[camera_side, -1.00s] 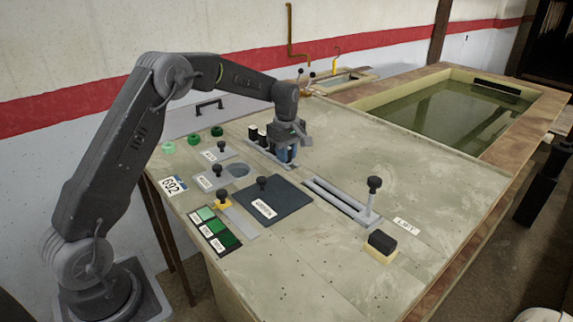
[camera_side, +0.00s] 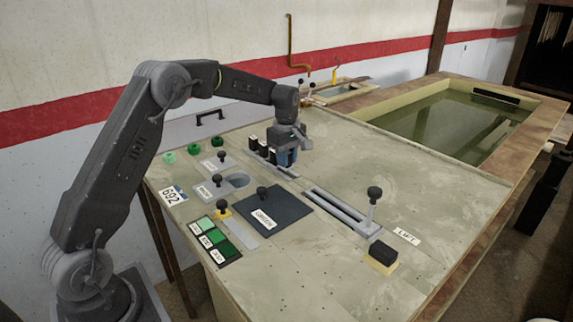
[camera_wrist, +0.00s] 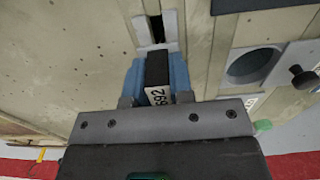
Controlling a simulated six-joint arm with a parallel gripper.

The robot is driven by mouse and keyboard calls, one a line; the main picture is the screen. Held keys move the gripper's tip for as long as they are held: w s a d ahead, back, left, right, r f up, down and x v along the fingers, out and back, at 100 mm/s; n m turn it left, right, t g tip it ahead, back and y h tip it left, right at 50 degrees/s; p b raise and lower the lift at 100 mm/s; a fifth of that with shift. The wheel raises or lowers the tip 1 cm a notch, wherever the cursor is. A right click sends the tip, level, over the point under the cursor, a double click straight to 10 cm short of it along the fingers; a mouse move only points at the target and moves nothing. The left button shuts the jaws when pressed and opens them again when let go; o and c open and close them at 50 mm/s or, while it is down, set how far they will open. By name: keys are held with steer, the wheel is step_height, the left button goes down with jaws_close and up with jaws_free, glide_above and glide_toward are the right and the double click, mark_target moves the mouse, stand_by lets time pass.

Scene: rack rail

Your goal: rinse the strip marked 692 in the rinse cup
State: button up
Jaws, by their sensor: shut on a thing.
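The strip marked 692 (camera_wrist: 157,72) shows in the wrist view as a black block with a white label, between the blue jaws of my gripper (camera_wrist: 158,78). In the side view my gripper (camera_side: 286,157) is shut over the near right end of the grey strip rack (camera_side: 287,173); the jaws hide the held strip there. I cannot tell whether its lower end is clear of the rack. The rinse cup, a round opening (camera_side: 238,180) in a grey plate, lies to the left and nearer. It also shows in the wrist view (camera_wrist: 250,66), right of the jaws.
Other black-topped strips (camera_side: 262,149) stand in the rack left of my gripper. A dark plate with a knob (camera_side: 273,217) and a slotted rail with an upright lever (camera_side: 372,205) stand nearer. Green knobs (camera_side: 190,148) are at the far left.

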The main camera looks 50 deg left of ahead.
steer(key=shift+r, duration=4.6)
steer(key=shift+s+a+r, duration=0.1)
steer(key=shift+s+a, duration=0.15)
steer(key=shift+s, duration=0.05)
steer(key=s+a, duration=0.6)
steer(key=s, duration=0.6)
steer(key=shift+r, duration=0.4)
steer(key=shift+d, duration=0.1)
